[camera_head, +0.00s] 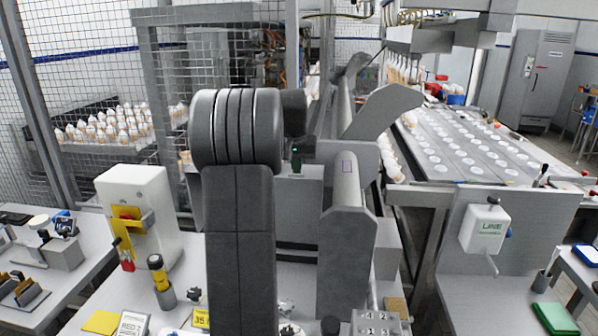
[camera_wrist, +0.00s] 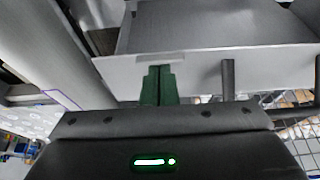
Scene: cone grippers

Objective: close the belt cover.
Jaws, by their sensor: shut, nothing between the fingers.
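A grey angled plate (camera_head: 385,110) stands tilted up beside the long conveyor roller in the head view. It looks like the belt cover, raised, but I cannot be sure. My gripper (camera_head: 296,160) shows small and dark green, left of the roller and partly hidden by my arm. In the wrist view my gripper (camera_wrist: 158,85) is shut and empty. Its green fingertips are in front of the pale lip of a grey panel (camera_wrist: 115,76). Whether they touch it I cannot tell. A dark post (camera_wrist: 228,78) stands just right of the fingers.
The roller (camera_head: 346,180) bears a violet outline, which also shows on the cylinder (camera_wrist: 60,60) in the wrist view. A wire fence (camera_head: 100,80) stands left. A white machine (camera_head: 138,215) is on the front table. A pale belt with white discs (camera_head: 470,150) lies right.

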